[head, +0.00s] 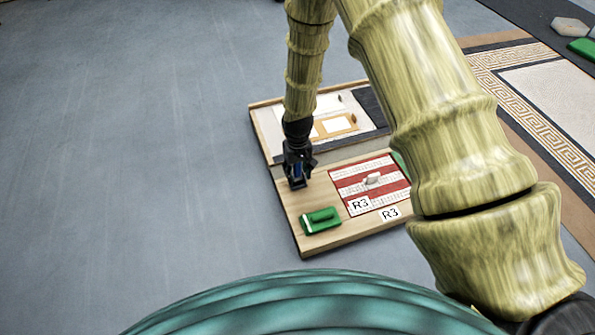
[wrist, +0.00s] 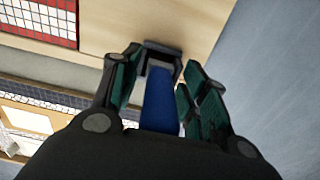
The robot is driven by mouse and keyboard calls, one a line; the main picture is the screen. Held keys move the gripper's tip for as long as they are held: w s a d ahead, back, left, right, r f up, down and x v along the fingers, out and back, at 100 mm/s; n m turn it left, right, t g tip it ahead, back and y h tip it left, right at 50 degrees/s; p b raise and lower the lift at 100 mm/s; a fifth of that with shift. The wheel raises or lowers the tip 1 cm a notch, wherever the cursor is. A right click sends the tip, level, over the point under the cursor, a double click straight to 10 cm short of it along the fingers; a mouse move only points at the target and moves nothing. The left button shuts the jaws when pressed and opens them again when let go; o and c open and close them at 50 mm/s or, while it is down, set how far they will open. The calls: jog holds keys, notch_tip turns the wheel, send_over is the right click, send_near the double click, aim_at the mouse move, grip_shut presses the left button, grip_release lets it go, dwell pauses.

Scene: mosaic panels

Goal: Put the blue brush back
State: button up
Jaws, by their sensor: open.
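My gripper (head: 298,178) hangs at the left end of the wooden board (head: 330,245), beside the red-and-white panel marked R3. In the wrist view my gripper (wrist: 160,66) is open, with dark green finger pads on both sides of a blue piece (wrist: 160,103), which looks like the blue brush. The blue piece lies between the fingers, with a dark grey bracket-shaped part at its far end. I cannot tell whether that part belongs to the brush or whether the fingers touch the brush. In the head view only a small blue patch shows at the gripper.
A green block with a handle (head: 320,220) sits on the board's near left corner. The R3 panel (head: 371,186) carries a small pale knob. A second board with a white panel (head: 335,105) lies behind. Grey floor (head: 120,150) at left is clear. My arm hides part of the right side.

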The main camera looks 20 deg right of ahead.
notch_tip(320, 180, up, 12)
jog(key=p, duration=0.7)
jog(key=shift+r, duration=0.1)
jog(key=s+f, duration=0.3)
jog(key=s, duration=0.3)
jog(key=s+d+f, duration=0.1)
jog(key=s+f, duration=0.3)
jog(key=s, duration=0.2)
jog(key=s+f, duration=0.4)
jog(key=s, duration=0.2)
jog(key=shift+s+d+f, duration=0.1)
jog(key=shift+d+f, duration=0.1)
jog(key=shift+d, duration=0.15)
jog(key=s+d+f, duration=0.1)
jog(key=s, duration=1.7)
jog(key=shift+d+f+m, duration=0.35)
jog(key=shift+m, duration=0.05)
jog(key=shift+w, duration=0.1)
